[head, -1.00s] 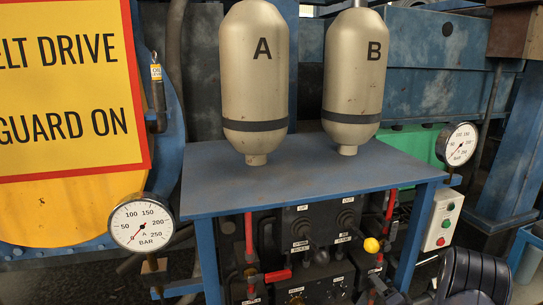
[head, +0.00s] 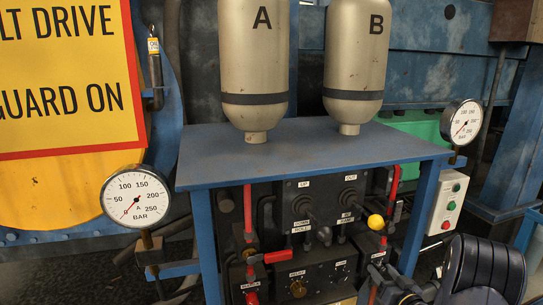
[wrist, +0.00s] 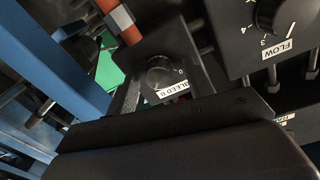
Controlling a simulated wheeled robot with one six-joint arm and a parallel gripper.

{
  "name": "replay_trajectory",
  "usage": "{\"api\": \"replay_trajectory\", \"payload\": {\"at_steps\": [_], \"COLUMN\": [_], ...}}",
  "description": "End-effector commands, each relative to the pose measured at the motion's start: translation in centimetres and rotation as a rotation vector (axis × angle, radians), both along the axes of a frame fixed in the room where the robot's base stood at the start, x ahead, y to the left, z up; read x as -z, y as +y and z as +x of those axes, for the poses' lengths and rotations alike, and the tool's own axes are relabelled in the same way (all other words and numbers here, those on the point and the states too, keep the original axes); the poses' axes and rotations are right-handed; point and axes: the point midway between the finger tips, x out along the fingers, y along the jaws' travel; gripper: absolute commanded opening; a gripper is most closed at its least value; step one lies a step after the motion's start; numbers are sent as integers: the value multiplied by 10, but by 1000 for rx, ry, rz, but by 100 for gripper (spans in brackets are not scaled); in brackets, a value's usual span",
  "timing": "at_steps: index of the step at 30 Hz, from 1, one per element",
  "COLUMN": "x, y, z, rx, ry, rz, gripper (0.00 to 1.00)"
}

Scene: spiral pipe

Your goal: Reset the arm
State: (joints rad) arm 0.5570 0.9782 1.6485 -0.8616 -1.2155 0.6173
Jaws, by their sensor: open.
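My arm's black, ribbed end part is at the lower right of the head view. My gripper (head: 388,288) is low beside it, in front of the right end of the control panel (head: 318,258). It looks open, and I see nothing held; its fingertips are hard to make out. In the wrist view, a broad dark part of my gripper fills the bottom. Beyond it are a black knob (wrist: 160,72) over a label reading "BLEED B" and a FLOW dial (wrist: 272,16) at the upper right. I cannot tell whether the gripper touches the panel.
A blue table (head: 300,155) carries vessels A (head: 254,65) and B (head: 354,60). Gauge A (head: 138,197) stands at left, gauge B (head: 464,122) at right. A yellow ball knob (head: 376,222) and red lever (head: 282,255) stick out. A button box (head: 446,202) is at right.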

Motion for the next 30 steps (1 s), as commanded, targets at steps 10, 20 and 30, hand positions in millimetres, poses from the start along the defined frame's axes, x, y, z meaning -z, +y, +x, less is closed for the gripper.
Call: {"api": "replay_trajectory", "payload": {"at_steps": [10, 20, 30], "x": [-1, 0, -20], "y": [-5, -5, 16], "z": [-20, -21, -15], "rx": [0, -1, -9], "ry": [-10, -11, -18], "rz": [-40, -38, -56], "gripper": [50, 50, 50]}}
